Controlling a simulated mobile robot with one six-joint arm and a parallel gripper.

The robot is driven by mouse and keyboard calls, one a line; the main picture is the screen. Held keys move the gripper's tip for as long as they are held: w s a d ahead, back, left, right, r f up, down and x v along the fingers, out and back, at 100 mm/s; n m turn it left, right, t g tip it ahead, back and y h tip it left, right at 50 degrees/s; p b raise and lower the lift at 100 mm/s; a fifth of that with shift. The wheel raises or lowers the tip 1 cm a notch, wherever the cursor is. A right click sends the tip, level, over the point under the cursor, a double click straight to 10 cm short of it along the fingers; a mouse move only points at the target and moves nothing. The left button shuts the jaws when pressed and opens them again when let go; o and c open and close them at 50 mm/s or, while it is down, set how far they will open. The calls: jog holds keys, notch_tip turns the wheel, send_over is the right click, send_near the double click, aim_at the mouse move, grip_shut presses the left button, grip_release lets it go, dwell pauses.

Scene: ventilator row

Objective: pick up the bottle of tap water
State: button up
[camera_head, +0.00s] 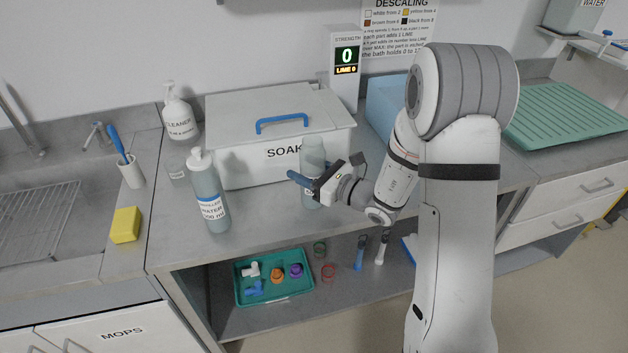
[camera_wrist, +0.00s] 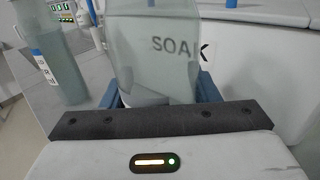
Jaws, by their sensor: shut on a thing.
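A translucent grey-green bottle (camera_head: 313,155) stands upright in front of the box marked SOAK. My gripper (camera_head: 306,181) is shut on it, with its blue fingers around the body. In the wrist view the bottle (camera_wrist: 155,45) fills the space between the blue fingers (camera_wrist: 160,92). No label on it can be read, so I cannot tell whether it is the tap water. I cannot tell whether its base touches the counter. A second bottle (camera_head: 207,190), with a white cap and a blue and white label reading WATER, stands on the counter to the left.
The SOAK box (camera_head: 235,168) with a blue-handled lid is close behind the held bottle. A cleaner bottle (camera_head: 179,117), a cup with a blue brush (camera_head: 131,172) and a yellow sponge (camera_head: 125,225) are left. A teal tray (camera_head: 245,299) of small parts lies on the shelf below.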

jog(key=c, duration=0.5)
jog(key=shift+o, duration=0.2)
jog(key=shift+r, duration=0.2)
